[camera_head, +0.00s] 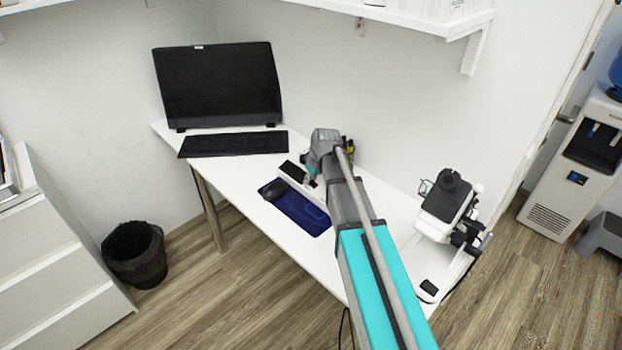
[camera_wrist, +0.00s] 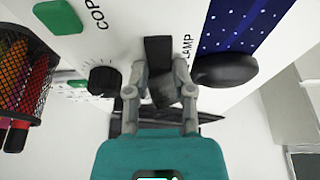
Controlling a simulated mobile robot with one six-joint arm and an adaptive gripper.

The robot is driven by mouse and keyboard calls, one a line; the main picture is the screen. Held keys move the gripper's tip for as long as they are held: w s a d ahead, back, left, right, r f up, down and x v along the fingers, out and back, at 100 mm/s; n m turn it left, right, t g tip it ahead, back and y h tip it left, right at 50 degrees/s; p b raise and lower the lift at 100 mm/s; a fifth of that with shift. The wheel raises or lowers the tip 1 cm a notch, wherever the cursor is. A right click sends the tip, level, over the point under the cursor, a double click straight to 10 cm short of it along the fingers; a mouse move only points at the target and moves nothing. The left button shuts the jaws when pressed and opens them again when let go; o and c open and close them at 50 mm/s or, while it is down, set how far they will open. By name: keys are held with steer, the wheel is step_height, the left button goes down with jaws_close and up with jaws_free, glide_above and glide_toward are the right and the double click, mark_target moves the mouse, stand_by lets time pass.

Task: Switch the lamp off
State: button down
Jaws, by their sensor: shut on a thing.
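In the wrist view a white panel (camera_wrist: 112,62) carries a dark rocker or lever (camera_wrist: 158,48) beside the printed word LAMP. My gripper (camera_wrist: 160,74) is shut on this dark lamp switch, one grey finger on each side of it. The fingers cover part of the switch, so I cannot tell its exact position. In the head view the white panel (camera_head: 318,199) lies on the desk, and my arm hides part of it. I cannot make out a lit lamp in either view.
On the panel are a black knob (camera_wrist: 103,80) and a green button (camera_wrist: 58,17). A mesh pen cup (camera_wrist: 22,70) stands close at left. A black mouse (camera_head: 274,190) and blue mat (camera_head: 300,213) lie beside the panel. A white and black device (camera_head: 447,196) stands at the desk's right.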

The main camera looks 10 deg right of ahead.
steer(key=shift+d, duration=0.1)
steer(key=shift+c, duration=2.4)
jaws_free()
steer(key=s+r+m+g+h+p, duration=0.1)
steer(key=s+r+m+p, duration=0.2)
steer(key=s, duration=0.9)
steer(key=s+r+m+g+h+p, duration=0.1)
steer(key=s+r+p, duration=0.5)
steer(key=s, duration=0.6)
steer(key=shift+d+r+m+g+p, duration=0.3)
steer(key=shift+m+g+p, duration=0.4)
steer(key=shift+m, duration=0.5)
